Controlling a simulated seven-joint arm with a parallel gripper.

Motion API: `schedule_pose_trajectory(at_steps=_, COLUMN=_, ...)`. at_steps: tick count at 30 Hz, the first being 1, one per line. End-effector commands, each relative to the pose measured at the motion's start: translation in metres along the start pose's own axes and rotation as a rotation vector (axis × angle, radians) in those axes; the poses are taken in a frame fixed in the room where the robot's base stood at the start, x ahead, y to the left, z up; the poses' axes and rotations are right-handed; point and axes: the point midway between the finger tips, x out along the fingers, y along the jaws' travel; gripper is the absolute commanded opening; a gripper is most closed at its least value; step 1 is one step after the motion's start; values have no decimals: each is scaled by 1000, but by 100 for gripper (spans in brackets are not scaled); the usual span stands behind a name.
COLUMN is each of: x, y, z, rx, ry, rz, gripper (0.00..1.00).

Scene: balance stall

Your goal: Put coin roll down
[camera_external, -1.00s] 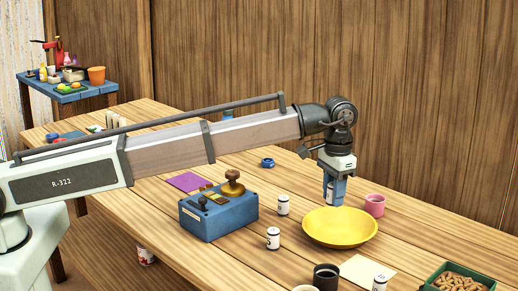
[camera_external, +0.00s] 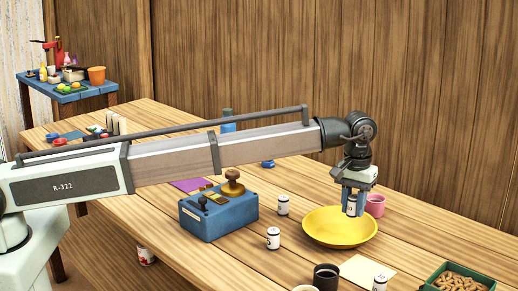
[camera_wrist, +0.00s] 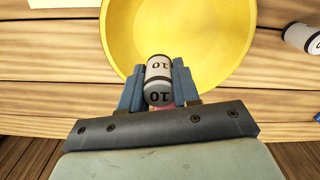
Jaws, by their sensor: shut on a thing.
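A white coin roll with dark bands, marked 10 in the wrist view (camera_wrist: 158,80), sits between the blue fingers of my gripper (camera_external: 353,203). The gripper is shut on the roll. In the external view the roll (camera_external: 352,207) hangs over the back right part of a yellow dish (camera_external: 325,232). In the wrist view the dish (camera_wrist: 215,72) lies beyond and beneath the roll. Whether the roll touches the dish cannot be told.
A pink cup (camera_external: 375,205) stands close right of my gripper. A blue box scale (camera_external: 218,217), dark cup (camera_external: 326,277) and green tray (camera_external: 460,275) are nearby.

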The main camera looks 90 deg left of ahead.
Motion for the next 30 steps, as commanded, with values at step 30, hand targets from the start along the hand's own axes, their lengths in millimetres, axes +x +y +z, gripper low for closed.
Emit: schedule_pose_trajectory(at_steps=30, x=59, y=0, z=0, rx=1, ry=0, rz=0, gripper=37)
